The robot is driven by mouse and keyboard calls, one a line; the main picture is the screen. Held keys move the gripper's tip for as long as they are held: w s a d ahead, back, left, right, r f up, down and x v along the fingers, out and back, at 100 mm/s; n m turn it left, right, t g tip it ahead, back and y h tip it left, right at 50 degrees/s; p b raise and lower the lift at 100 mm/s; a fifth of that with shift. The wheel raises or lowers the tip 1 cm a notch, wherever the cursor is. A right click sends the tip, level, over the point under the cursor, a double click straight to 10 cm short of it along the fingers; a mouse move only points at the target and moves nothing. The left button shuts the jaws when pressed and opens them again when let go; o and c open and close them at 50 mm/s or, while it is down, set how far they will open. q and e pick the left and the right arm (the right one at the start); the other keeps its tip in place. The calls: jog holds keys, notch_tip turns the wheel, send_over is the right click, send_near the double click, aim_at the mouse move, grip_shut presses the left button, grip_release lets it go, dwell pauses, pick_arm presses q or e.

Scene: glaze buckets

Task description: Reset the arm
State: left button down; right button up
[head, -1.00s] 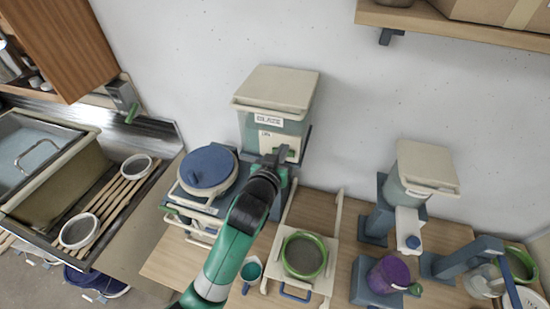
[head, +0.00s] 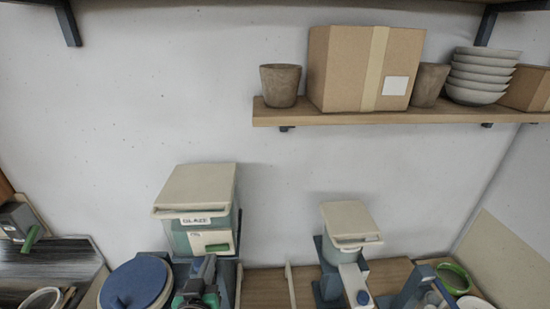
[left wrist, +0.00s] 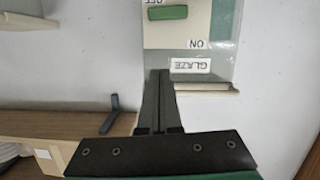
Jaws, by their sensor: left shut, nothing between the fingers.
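My left gripper (head: 207,264) is in front of the glaze bucket (head: 188,240) at the lower left of the head view. In the left wrist view the gripper's dark fingers (left wrist: 160,76) are closed together and empty. They point at the front of the glaze bucket, which appears upside down with its GLAZE label (left wrist: 190,65) and green switch (left wrist: 167,13) marked ON and OFF. Whether the fingertips touch the bucket cannot be told. The pale lid (head: 197,188) sits on the bucket. My right gripper is not in view.
A round blue-lidded tub (head: 136,283) stands left of my gripper. A second pale-lidded dispenser (head: 350,221) stands to the right, with a green ring (head: 454,278) farther right. A wooden shelf (head: 390,117) above holds a cardboard box (head: 345,68), pots and stacked bowls (head: 482,75).

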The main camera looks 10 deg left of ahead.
pick_arm(q)
notch_tip(320, 180, up, 24)
jog(key=s+n+t, duration=0.1)
jog(key=s+t, duration=0.1)
jog(key=t, duration=0.4)
jog(key=s+d+r+m+t+h, duration=0.3)
jog(key=s+r+m+t+h, duration=0.3)
jog(key=s+r, duration=1.05)
notch_tip(320, 180, down, 41)
jog(key=w+b, duration=0.1)
jog(key=b, duration=4.1)
jog(key=shift+w+n+y, duration=0.25)
jog(key=shift+n+y, duration=0.15)
